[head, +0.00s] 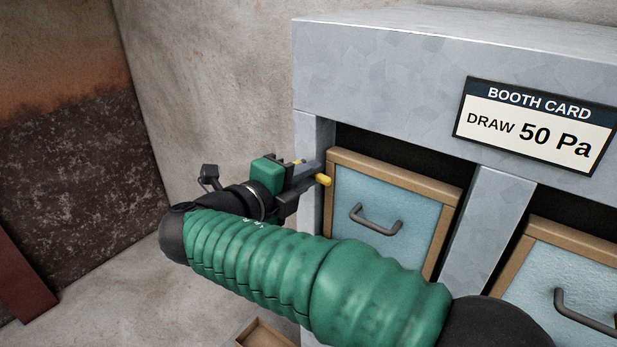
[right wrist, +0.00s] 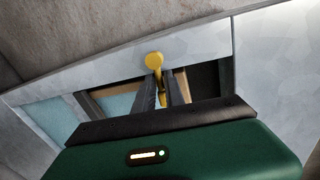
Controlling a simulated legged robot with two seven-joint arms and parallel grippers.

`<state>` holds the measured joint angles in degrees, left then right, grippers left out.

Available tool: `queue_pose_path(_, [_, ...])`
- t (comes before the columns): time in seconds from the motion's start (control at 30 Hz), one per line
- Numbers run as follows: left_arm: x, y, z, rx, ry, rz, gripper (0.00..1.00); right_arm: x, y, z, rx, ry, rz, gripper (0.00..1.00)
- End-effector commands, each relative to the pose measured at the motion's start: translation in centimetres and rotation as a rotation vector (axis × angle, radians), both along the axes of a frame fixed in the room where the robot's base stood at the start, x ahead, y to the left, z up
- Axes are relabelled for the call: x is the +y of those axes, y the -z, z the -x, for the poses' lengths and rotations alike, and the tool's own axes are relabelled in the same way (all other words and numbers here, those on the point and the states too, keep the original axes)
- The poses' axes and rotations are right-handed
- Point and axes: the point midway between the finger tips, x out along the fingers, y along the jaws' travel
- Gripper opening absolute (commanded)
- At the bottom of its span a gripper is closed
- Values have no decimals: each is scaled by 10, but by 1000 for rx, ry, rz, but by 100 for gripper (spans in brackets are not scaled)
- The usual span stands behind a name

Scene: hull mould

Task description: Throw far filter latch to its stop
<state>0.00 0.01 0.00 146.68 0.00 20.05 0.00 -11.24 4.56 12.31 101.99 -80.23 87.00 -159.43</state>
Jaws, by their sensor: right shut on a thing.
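The far filter latch (head: 323,180) is a small yellow lever on the grey post at the left edge of the far filter (head: 358,240). That filter has pale blue media, a tan frame and a dark handle. My right gripper (head: 314,173) is shut on the latch. In the right wrist view, the latch's round yellow end (right wrist: 154,60) shows beyond the fingertips and its shank lies between the two dark fingers (right wrist: 163,88). The fingers hide part of the shank. Whether the latch touches its stop cannot be told. My left gripper is not in view.
The grey metal housing (head: 450,55) carries a booth card (head: 535,125) reading "DRAW 50 Pa". A second filter (head: 560,270) with a handle sits to the right, past a grey divider (head: 487,225). A wooden-edged box (head: 262,334) stands low below my arm.

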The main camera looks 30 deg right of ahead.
Motion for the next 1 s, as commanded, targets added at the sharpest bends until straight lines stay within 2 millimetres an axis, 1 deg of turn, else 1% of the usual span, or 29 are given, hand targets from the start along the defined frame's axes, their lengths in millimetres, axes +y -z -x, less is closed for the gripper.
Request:
queue_pose_path(0.3, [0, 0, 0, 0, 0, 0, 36, 2, 0, -2, 81, -7, 29, 0])
queue_pose_path(0.73, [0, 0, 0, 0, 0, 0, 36, 2, 0, -1, 89, -7, 32, 0])
queue_pose_path(0.77, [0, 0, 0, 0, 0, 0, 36, 2, 0, -1, 89, -7, 32, 18])
queue_pose_path(0.8, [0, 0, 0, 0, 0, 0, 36, 2, 0, -1, 88, -7, 33, 23])
queue_pose_path(0.9, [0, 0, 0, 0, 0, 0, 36, 1, -1, -1, 86, -5, 33, 36])
queue_pose_path(1.0, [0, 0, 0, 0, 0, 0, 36, 1, -1, -1, 85, -4, 33, 36])
